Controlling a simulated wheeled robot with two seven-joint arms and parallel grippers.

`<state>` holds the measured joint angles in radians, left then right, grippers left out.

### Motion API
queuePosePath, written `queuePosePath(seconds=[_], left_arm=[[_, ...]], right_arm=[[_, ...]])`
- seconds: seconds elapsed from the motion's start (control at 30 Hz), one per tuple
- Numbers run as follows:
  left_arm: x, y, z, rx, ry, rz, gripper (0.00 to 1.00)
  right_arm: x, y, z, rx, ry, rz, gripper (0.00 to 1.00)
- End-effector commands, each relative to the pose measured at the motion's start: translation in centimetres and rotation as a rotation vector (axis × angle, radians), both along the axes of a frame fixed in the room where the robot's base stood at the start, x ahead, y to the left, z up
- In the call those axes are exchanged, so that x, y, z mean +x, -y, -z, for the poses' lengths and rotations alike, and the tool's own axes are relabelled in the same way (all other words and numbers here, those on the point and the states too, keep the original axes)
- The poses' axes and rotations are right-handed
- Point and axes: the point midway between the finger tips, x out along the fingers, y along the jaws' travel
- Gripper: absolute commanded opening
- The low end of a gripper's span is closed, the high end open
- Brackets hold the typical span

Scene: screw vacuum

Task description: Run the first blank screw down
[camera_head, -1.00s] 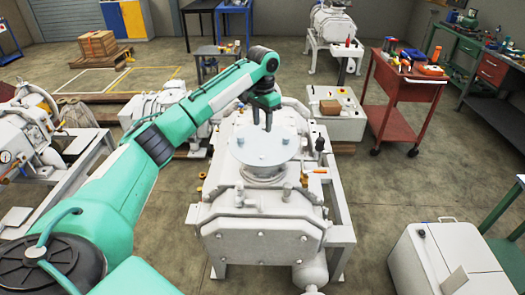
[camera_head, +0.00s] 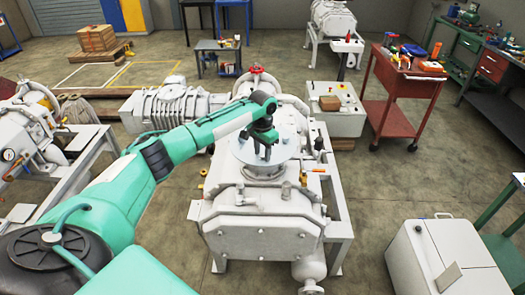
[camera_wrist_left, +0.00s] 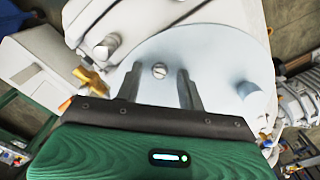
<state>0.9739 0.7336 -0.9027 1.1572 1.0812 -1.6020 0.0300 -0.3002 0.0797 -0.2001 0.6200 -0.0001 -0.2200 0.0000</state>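The blank is a pale round disc (camera_head: 240,149) on top of the grey vacuum pump (camera_head: 262,222). It also fills the middle of the left wrist view (camera_wrist_left: 228,78). My left gripper (camera_head: 266,156) points down over the disc. I cannot tell whether the fingertips touch the disc. My right gripper is not in view.
A small orange-handled item (camera_head: 314,170) and a dark upright knob (camera_head: 319,145) are at the pump's right side. A red valve wheel (camera_head: 256,71) rises behind the pump. A red tool cart (camera_head: 405,85) and a white cabinet (camera_head: 445,262) stand to the right, with clear floor between.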

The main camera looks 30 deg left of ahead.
Motion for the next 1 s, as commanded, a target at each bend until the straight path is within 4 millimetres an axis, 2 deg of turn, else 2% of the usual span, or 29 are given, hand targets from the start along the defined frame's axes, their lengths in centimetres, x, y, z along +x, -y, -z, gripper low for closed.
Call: queuePosePath(seconds=[0.03, 0.23, 0.67, 1.0], left_arm=[[0.0, 0.0, 0.0, 0.000, 0.000, 0.000, 0.39], [0.0, 0.0, 0.0, 0.000, 0.000, 0.000, 0.00], [0.0, 0.0, -0.2, -0.001, 0.000, 0.067, 0.00], [0.0, 0.1, -0.3, -0.002, 0.000, 0.325, 0.00]], right_arm=[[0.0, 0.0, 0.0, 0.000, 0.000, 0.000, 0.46], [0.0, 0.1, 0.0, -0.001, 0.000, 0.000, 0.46], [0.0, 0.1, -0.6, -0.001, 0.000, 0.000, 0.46], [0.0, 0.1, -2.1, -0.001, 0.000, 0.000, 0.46]])
